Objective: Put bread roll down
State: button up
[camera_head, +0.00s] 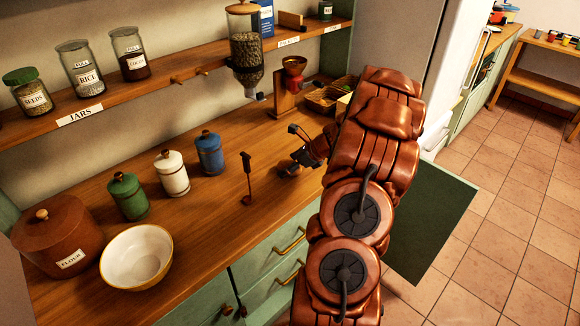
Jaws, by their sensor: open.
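My gripper (303,152) is over the wooden counter (225,215), right of the dark upright tool and in front of the grinder. It is small and dark in this view, and its jaws are open.
A dark upright tool (247,180) stands left of the gripper. Blue (209,155), white (172,175) and green (128,197) canisters, a white bowl (136,258) and a flour crock (60,237) stand further left.

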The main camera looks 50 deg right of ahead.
aim_at(289, 162)
jog(key=c, duration=1.4)
jog(key=shift+r+b, duration=0.35)
jog(key=shift+r, duration=0.5)
jog(key=shift+s+r, duration=0.1)
jog(key=shift+r, duration=0.85)
jog(key=s+a+b, duration=0.1)
jog(key=s+a, duration=0.1)
jog(key=s, duration=0.3)
jog(key=s+a+r+b, duration=0.1)
jog(key=s, duration=0.4)
jog(key=s+a+b, duration=0.2)
jog(key=s, duration=0.2)
jog(key=shift+s+a+r, duration=0.2)
jog(key=shift+s+a, duration=0.1)
jog(key=shift+s, duration=0.1)
